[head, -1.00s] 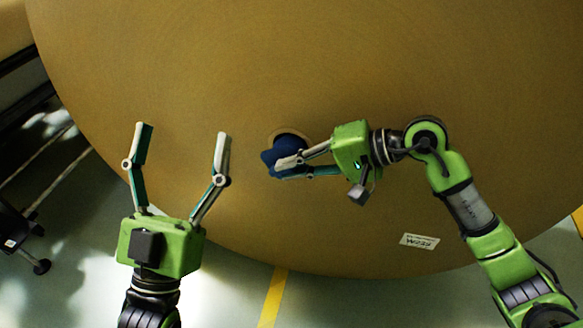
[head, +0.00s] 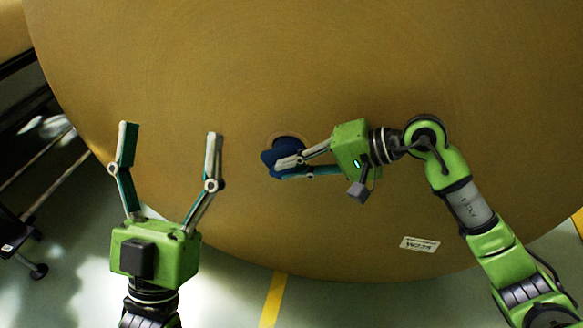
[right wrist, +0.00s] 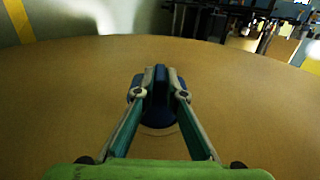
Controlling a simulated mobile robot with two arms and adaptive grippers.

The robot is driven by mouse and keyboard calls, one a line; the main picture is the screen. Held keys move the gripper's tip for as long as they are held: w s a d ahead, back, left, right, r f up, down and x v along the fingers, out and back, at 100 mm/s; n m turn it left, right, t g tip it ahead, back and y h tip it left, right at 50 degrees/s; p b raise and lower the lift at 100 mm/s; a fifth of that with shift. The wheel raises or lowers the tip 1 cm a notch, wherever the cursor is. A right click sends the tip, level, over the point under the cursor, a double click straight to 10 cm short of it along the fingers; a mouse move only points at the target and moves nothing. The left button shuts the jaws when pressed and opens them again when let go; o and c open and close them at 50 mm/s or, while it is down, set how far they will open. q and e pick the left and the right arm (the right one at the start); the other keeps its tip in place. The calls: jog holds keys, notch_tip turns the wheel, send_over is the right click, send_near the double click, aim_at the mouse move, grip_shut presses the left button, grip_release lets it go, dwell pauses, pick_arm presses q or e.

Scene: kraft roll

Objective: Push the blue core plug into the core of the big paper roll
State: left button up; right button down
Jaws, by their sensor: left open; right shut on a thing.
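The big paper roll (head: 400,80) fills most of the head view with its brown end face. The blue core plug (head: 270,160) is at the roll's core (head: 288,135), and the core's rim shows just above it. My right gripper (head: 283,168) is shut on the plug; the right wrist view shows the plug (right wrist: 158,118) between its fingers (right wrist: 160,92). How deep the plug sits in the core, if at all, I cannot tell. My left gripper (head: 170,130) is open and empty, left of the plug, in front of the roll's lower left part.
A white label (head: 420,244) is on the roll's face at lower right. A dark wheeled frame (head: 25,230) stands at the left edge. The floor has a yellow line (head: 272,300). Shelving-like clutter (right wrist: 260,20) shows at the back in the right wrist view.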

pick_arm(q)
jog(key=shift+s+a+r+t, duration=0.1)
jog(key=shift+s+r+t, duration=0.3)
jog(key=shift+s+r, duration=0.15)
pick_arm(e)
jog(key=shift+w, duration=0.2)
